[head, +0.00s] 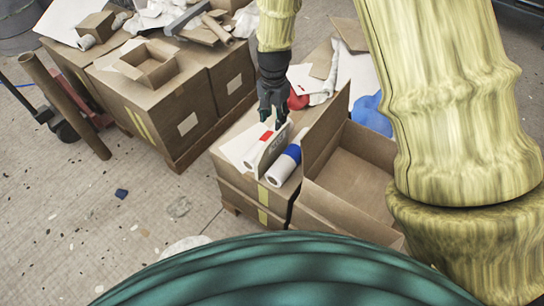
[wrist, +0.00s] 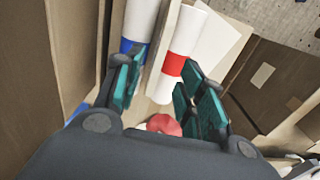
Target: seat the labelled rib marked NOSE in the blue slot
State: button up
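A pale flat panel (head: 272,149) stands on edge on the cardboard boxes, with small dark lettering that I cannot read surely; it may be the NOSE rib. Its narrow edge (wrist: 162,42) shows in the wrist view between a white roll with a blue band (wrist: 139,22) and a white roll with a red band (wrist: 184,45). My gripper (head: 277,122) is right above the panel in the head view. In the wrist view its teal fingers (wrist: 160,88) are apart, with the panel edge and red-banded roll between or beyond them. I cannot make out a blue slot.
An open cardboard box (head: 350,175) with a raised flap stands right beside the panel. A blue bag (head: 371,113) lies behind it. Larger boxes (head: 180,110) stand to the left, with an open small box (head: 149,65) on top.

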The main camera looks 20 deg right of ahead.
aim_at(273, 137)
jog(key=shift+s+f, duration=0.1)
jog(key=shift+f, duration=3.15)
jog(key=shift+w+f+p, duration=0.15)
jog(key=shift+w+f, duration=0.05)
jog(key=shift+f, duration=1.15)
jog(key=shift+w+f+p, duration=0.15)
jog(key=shift+f, duration=1.15)
grip_shut()
